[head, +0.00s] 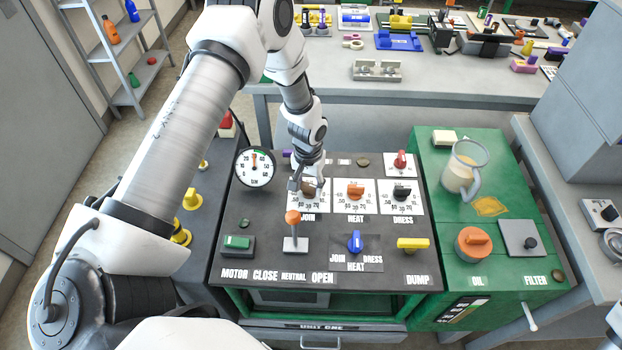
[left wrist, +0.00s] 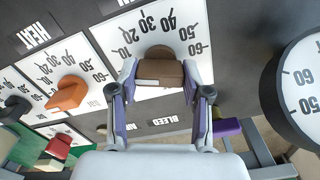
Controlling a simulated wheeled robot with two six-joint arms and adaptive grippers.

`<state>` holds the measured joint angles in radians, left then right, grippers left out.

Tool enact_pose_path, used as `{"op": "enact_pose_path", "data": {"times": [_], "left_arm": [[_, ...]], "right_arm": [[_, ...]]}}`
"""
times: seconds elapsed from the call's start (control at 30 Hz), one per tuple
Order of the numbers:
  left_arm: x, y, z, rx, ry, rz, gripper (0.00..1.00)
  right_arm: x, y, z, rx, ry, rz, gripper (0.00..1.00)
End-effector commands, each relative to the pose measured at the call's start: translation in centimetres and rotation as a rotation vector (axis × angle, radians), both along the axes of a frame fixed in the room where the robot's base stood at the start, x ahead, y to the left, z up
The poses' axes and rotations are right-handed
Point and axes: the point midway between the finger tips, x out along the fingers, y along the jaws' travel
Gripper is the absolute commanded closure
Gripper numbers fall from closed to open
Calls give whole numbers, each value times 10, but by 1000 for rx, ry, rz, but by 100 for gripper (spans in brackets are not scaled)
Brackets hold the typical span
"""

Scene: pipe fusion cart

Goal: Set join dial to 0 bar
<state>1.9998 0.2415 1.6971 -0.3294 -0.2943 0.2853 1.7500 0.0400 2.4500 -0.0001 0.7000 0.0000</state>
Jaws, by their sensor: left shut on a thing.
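The join dial is a brown knob (left wrist: 158,70) on a white scale plate (left wrist: 122,42) in the left wrist view. In the head view its plate (head: 322,203) sits above the word JOIN, with the knob mostly hidden by my gripper. My left gripper (left wrist: 160,84) is shut on the brown knob, with one finger on each side. It also shows in the head view (head: 308,184), coming down on the dial from behind. The scale shows numbers from 20 to 60 near the knob; the pointer's exact reading cannot be told. My right gripper is not in view.
The heat dial (head: 355,191) is orange and the dress dial (head: 402,192) black, both right of the join dial. A round gauge (head: 255,168) stands to the left. An orange-topped lever (head: 293,218) rises in front. A glass jug (head: 462,168) stands on the green cabinet.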

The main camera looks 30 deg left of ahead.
Motion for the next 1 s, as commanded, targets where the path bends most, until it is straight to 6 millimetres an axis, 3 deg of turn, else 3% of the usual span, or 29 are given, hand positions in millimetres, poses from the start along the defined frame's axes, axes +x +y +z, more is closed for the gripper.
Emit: {"op": "enact_pose_path", "data": {"times": [0.43,1.0], "left_arm": [[6,0,4,-1,-15,303,87],[6,0,3,-2,-14,376,87]], "right_arm": [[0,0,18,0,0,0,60],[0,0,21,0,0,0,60]]}}
